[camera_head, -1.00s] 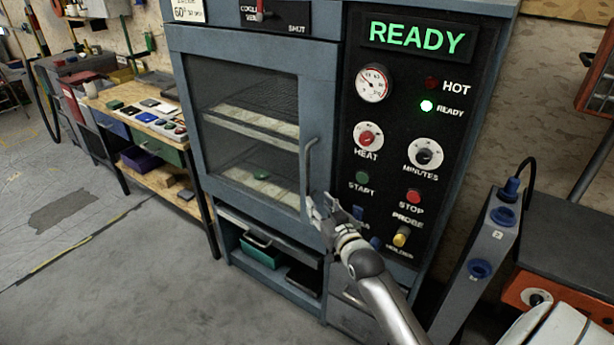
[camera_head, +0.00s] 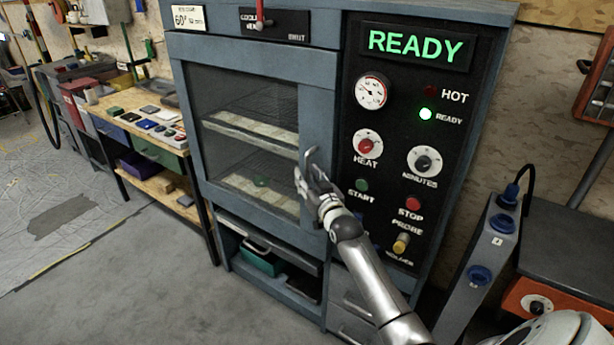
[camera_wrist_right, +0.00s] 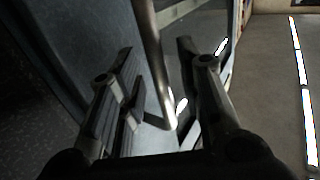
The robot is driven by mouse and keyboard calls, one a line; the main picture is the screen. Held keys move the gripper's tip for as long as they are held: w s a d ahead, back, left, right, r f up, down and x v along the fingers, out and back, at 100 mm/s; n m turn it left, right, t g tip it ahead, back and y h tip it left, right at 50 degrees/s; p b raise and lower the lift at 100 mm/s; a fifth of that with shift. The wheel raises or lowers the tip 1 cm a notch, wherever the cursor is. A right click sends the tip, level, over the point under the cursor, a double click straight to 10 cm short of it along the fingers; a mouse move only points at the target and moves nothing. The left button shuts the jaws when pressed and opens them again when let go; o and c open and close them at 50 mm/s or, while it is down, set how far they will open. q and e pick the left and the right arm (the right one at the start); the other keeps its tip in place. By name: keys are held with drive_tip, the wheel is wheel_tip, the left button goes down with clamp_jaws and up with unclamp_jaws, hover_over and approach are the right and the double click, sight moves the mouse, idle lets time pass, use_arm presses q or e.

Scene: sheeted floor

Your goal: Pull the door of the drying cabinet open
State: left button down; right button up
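The drying cabinet's blue-grey door (camera_head: 188,110) has a mesh-backed window and looks shut, flush with the cabinet front. Its vertical bar handle (camera_wrist_right: 150,50) runs down between the two fingers of my right gripper (camera_wrist_right: 165,80) in the wrist view. The fingers stand apart, with a gap visible on each side of the bar. In the head view my right gripper (camera_head: 308,172) is at the handle and hides most of it. Through the window, shelves and a small green item (camera_head: 262,181) show. My left gripper is not in view.
The control panel (camera_head: 390,130) right of the door has knobs, buttons and a lit READY sign (camera_head: 415,45). A red lever (camera_head: 261,15) sits above the door. A workbench (camera_head: 125,105) stands at left. The floor (camera_head: 130,280) before it is clear.

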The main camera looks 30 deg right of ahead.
drive_tip(key=shift+w+d, duration=0.1)
drive_tip(key=shift+w, duration=0.35)
drive_tip(key=shift+c, duration=0.3)
clamp_jaws()
